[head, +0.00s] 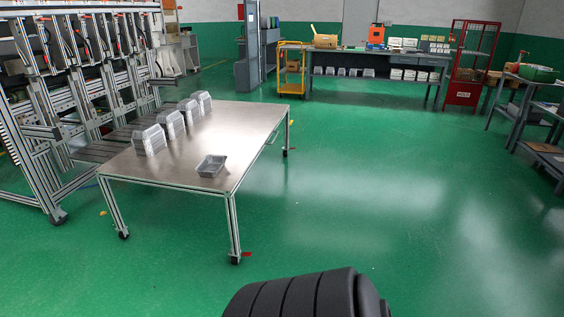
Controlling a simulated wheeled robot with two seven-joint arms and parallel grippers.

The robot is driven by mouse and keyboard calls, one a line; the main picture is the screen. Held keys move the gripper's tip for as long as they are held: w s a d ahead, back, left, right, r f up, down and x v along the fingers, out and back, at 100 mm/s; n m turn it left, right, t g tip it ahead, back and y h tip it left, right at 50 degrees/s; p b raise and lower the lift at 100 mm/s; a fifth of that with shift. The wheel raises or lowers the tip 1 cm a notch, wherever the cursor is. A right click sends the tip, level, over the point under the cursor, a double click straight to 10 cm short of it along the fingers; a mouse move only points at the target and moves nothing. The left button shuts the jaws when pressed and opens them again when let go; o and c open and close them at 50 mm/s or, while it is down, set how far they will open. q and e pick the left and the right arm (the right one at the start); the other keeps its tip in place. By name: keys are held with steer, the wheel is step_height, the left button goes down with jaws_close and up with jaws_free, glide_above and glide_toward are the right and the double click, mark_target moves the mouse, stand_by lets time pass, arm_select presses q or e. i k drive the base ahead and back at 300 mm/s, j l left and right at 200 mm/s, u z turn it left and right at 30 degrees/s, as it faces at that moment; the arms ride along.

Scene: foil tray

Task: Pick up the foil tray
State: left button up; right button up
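A small silver foil tray (211,166) sits open side up on the near right part of a metal-topped table (225,130). Several stacks of upside-down foil trays (150,140) stand in a row along the table's left edge. Neither gripper is in view. A dark, ribbed rounded shape at the bottom edge looks like part of my own arm, well apart from the table.
An aluminium frame machine (65,100) stands against the table's left side. Green floor (370,200) is open to the right and in front. At the back are a workbench (375,62), a yellow cart (291,70) and a red cage rack (470,65). Dark benches (540,110) line the right.

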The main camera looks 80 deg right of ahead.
mark_target(210, 166)
steer(key=z, duration=2.2)
